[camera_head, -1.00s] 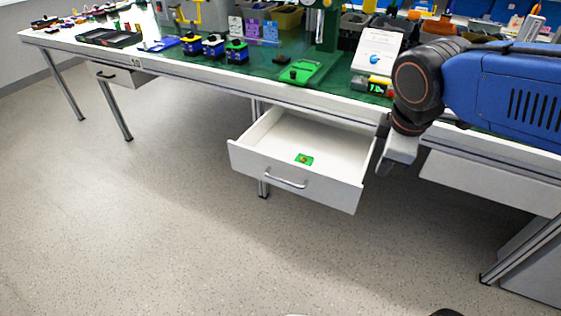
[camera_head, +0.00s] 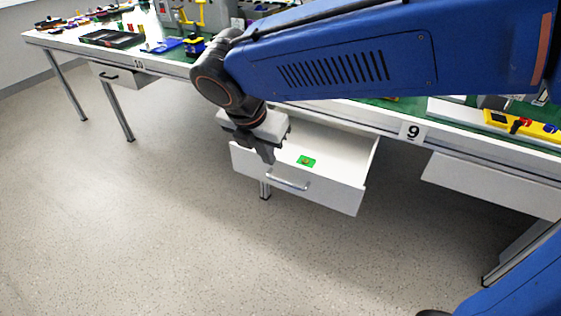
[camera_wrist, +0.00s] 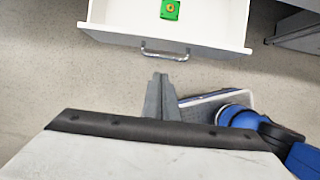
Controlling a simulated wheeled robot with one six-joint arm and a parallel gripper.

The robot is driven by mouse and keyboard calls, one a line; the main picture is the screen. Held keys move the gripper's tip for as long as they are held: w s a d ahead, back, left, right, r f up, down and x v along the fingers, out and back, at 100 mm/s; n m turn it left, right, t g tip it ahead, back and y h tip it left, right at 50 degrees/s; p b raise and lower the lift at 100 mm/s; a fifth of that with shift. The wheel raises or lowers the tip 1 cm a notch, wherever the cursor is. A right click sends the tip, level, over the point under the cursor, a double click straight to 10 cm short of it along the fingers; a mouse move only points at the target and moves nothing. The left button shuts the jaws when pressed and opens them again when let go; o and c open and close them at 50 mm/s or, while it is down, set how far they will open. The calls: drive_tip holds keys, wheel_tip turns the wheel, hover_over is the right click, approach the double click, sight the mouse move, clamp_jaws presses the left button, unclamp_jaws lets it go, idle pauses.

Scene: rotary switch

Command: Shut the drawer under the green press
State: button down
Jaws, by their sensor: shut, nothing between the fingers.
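The white drawer (camera_head: 325,193) is pulled out under the bench and stands open. Its metal handle (camera_head: 287,183) is on the front panel. A small green piece (camera_head: 306,161) lies inside. My gripper (camera_head: 267,158) is shut and empty, pointing down near the left part of the drawer front in the head view. In the wrist view, the shut fingers (camera_wrist: 160,80) lie below the handle (camera_wrist: 165,54) in the picture, apart from it. The drawer front (camera_wrist: 205,43) and the green piece (camera_wrist: 170,10) also show there. My arm hides the green press.
Another drawer, shut, (camera_head: 490,187) is at the right. The floor (camera_head: 180,230) in front is clear.

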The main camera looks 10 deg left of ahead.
sight(282, 163)
drive_tip(key=shift+w+d+f, duration=0.45)
drive_tip(key=shift+w+f, duration=0.75)
drive_tip(key=shift+f, duration=0.35)
drive_tip(key=shift+w+d+f, duration=0.4)
drive_tip(key=shift+w+f, duration=0.85)
drive_tip(key=shift+f, duration=0.25)
drive_tip(key=shift+w+d+f, duration=0.45)
drive_tip(key=shift+w+f, duration=0.75)
drive_tip(key=shift+f, duration=0.35)
drive_tip(key=w+d, duration=0.3)
drive_tip(key=w, duration=0.7)
drive_tip(key=w+d, duration=0.4)
drive_tip(key=w, duration=0.6)
drive_tip(key=shift+d, duration=0.15)
